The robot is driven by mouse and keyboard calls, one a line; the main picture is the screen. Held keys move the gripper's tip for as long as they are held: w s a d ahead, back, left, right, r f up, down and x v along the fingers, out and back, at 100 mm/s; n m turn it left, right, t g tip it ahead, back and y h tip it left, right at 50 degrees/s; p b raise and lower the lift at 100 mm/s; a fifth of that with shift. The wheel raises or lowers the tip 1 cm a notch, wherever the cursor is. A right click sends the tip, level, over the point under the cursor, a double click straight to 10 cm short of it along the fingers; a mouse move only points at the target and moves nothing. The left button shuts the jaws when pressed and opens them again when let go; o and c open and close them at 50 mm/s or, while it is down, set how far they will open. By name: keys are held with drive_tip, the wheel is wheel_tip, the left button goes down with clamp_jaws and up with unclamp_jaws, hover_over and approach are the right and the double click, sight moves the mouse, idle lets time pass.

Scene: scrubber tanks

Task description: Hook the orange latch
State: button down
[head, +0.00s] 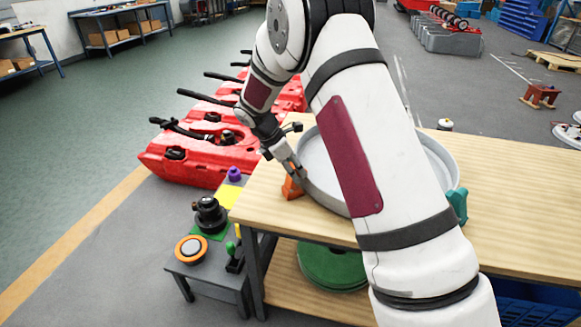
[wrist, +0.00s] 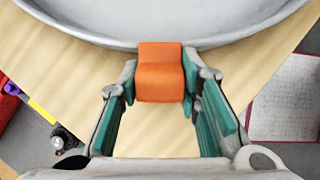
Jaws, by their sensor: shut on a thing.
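The orange latch (wrist: 160,75) is a small block at the near rim of a round grey-white lid or tank (wrist: 120,35). In the wrist view my gripper (wrist: 160,88) has one teal-padded finger on each side of it and is shut on it. In the head view the latch (head: 291,187) shows at the left rim of the round lid (head: 316,165), just below my gripper (head: 290,172). Whether the latch is hooked over the rim I cannot tell. My arm covers much of the lid. A teal latch (head: 458,205) sits at the lid's right side.
The lid rests on a wooden table (head: 510,190). Green discs (head: 330,268) lie on the shelf below. A low stand with an orange-ringed button (head: 191,249) and a black knob (head: 210,214) is left of the table. Red tanks (head: 195,155) stand behind it.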

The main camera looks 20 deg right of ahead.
drive_tip(key=shift+d+y, duration=0.25)
drive_tip(key=shift+y, duration=0.15)
drive_tip(key=shift+d+f, duration=0.1)
drive_tip(key=c, duration=1.2)
unclamp_jaws()
drive_tip(key=shift+o, duration=0.2)
drive_tip(key=v, duration=1.2)
drive_tip(key=shift+d, duration=0.1)
